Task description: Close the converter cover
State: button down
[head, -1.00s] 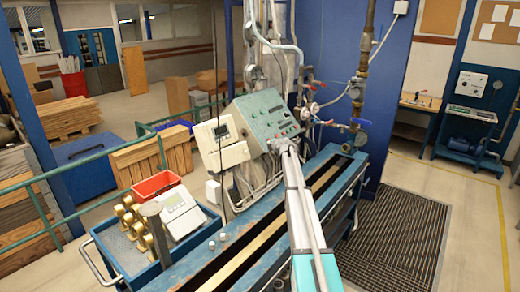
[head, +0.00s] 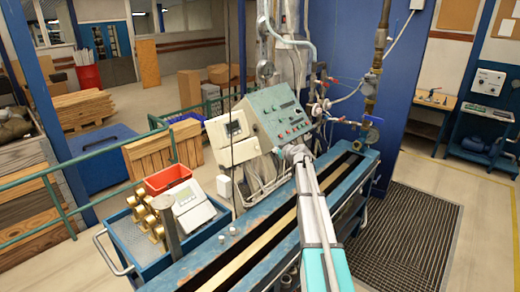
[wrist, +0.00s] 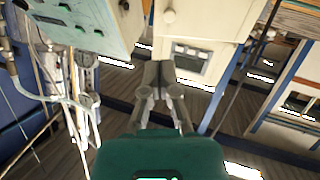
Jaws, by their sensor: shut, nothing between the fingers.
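The converter is a cream box (head: 228,129) with a small display, at the left side of the green control panel (head: 276,115). A cream flap-like part (head: 234,153) sits just below the display; I take it for the cover, but its exact angle is unclear. In the wrist view, a cream housing (wrist: 215,28) with a dark window fills the upper middle. My gripper (wrist: 158,72) is shut and empty, its tips overlapping the housing's lower left edge in the picture. Contact cannot be told. In the head view, my arm ends right of the converter, near the panel's lower edge.
The blue bench (head: 240,251) runs below the panel. Pipes and valves (head: 320,105) stand to the right. A blue cart (head: 131,240) carries a red bin (head: 167,179), brass fittings and a grey device. Cables hang below the panel.

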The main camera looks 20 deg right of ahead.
aim_at(258, 148)
jog(key=shift+s+a+r+m, duration=0.1)
jog(key=shift+s+a+m, duration=0.35)
jog(key=shift+s+m, duration=0.3)
jog(key=shift+w, duration=0.2)
jog(key=b+x, duration=0.4)
jog(key=x, duration=0.9)
jog(key=shift+a, duration=0.1)
jog(key=shift+w+a, duration=0.15)
jog(key=shift+w, duration=0.25)
jog(key=shift+a+y, duration=0.1)
jog(key=shift+y, duration=0.2)
